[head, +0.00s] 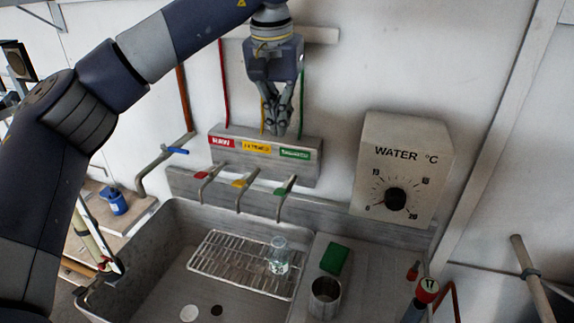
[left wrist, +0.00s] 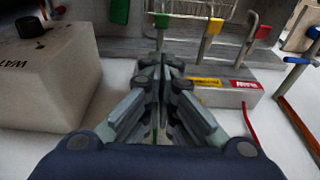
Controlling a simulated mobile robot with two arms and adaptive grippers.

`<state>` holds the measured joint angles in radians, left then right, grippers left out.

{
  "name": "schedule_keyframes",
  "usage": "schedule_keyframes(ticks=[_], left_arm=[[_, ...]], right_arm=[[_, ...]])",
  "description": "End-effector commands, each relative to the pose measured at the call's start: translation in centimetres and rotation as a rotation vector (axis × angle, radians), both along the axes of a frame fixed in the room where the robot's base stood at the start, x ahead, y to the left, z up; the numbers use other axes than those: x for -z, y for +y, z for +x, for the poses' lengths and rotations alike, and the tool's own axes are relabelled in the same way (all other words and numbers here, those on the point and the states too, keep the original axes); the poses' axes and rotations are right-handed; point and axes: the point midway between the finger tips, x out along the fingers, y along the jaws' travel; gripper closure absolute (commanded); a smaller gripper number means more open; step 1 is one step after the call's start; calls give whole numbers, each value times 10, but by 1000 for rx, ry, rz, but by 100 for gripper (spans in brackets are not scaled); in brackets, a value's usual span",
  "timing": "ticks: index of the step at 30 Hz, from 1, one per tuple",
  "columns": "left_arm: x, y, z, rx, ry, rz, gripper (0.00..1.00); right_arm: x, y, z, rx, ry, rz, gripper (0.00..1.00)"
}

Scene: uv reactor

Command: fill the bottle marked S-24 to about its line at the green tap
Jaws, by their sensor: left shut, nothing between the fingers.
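A clear glass bottle (head: 279,256) stands upright on the wire rack in the sink, below the green tap; its marking and line are too small to read. The green tap (head: 283,193) is the rightmost of three taps on the wall; its green handle also shows in the left wrist view (left wrist: 161,20). My left gripper (head: 280,132) is shut and empty, pointing down in front of the wall, above the labelled tap box (head: 262,158). My right gripper is not in view.
Red (head: 203,176) and yellow (head: 240,183) taps stand left of the green one. A green sponge (head: 335,259) and metal cup (head: 324,298) sit at right. A water dial box (head: 402,165) is on the wall.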

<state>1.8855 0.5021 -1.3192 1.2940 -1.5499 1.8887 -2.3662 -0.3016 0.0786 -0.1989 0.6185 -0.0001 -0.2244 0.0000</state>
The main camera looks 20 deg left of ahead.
Motion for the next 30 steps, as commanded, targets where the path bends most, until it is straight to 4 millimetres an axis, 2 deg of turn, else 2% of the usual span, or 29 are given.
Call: schedule_keyframes(ticks=[7, 11, 16, 25, 30], left_arm=[[1, 0, 0, 0, 0, 0, 100], [9, 0, 2, 0, 2, 1, 100], [37, 0, 7, 0, 4, 2, 100], [98, 0, 19, 0, 4, 1, 100], [122, 0, 13, 1, 3, 1, 100]], right_arm=[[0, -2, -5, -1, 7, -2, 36], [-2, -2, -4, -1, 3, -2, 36], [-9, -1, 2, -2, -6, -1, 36], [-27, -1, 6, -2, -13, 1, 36], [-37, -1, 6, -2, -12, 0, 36]])
